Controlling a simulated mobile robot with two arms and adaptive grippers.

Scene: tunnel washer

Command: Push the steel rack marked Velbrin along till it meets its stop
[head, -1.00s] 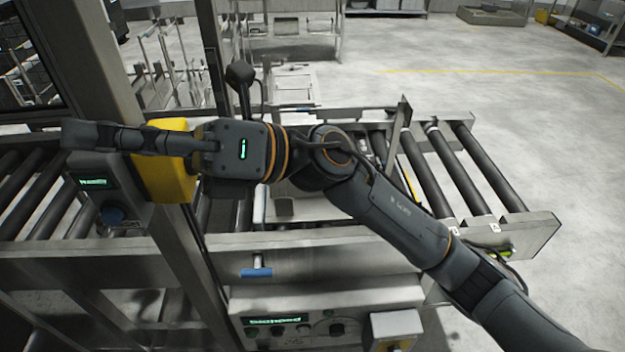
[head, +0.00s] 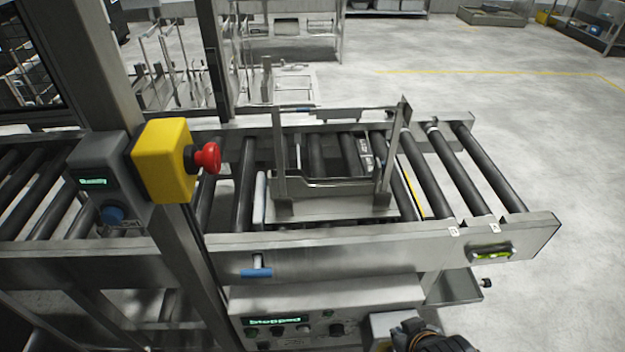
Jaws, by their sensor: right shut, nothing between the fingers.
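A steel rack (head: 335,187) with tall uprights sits on the dark rollers in the middle of the conveyor. No Velbrin name is legible on it. A yellow strip (head: 410,188) lies among the rollers just to its right; I cannot tell whether a stop is there. My right gripper (head: 408,330) is shut and empty at the bottom edge, partly cut off, in front of the conveyor and well apart from the rack. My left gripper is out of view.
A yellow box (head: 163,161) with a red mushroom button (head: 207,158) is on the post at left. A blue-handled lever (head: 256,272) sticks out from the front rail. The panel display (head: 274,321) reads "Stopped". Bare rollers (head: 455,168) lie right of the rack.

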